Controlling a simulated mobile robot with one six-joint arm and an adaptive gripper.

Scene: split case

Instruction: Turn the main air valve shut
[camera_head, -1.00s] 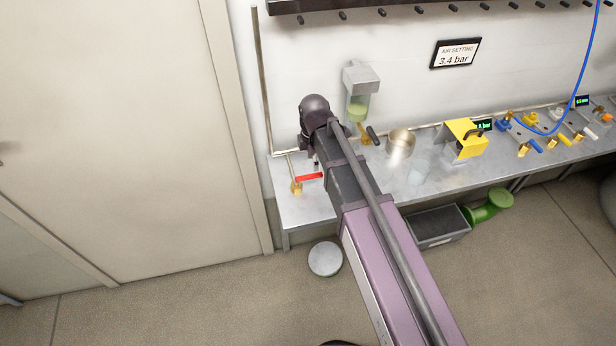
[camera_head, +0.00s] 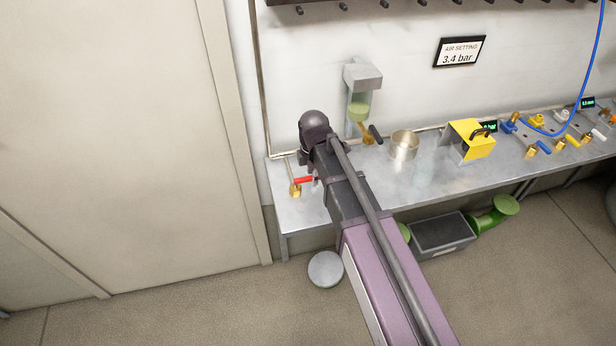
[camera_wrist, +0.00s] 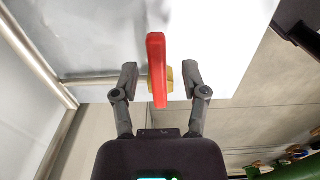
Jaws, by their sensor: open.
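The main air valve has a red lever handle (camera_head: 303,180) on a brass body (camera_head: 295,191) at the left end of the bench. In the wrist view the red handle (camera_wrist: 157,70) stands lengthwise in the picture, with the brass body (camera_wrist: 169,79) just behind it. My gripper (camera_wrist: 160,78) is open, one finger on each side of the handle, with visible gaps on both sides. I cannot tell how far the handle lies in depth from the fingertips. In the head view my arm hides the gripper's fingers.
A metal pipe (camera_head: 262,90) runs down the wall to the bench (camera_head: 310,212). A round can (camera_head: 325,268) is on the floor.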

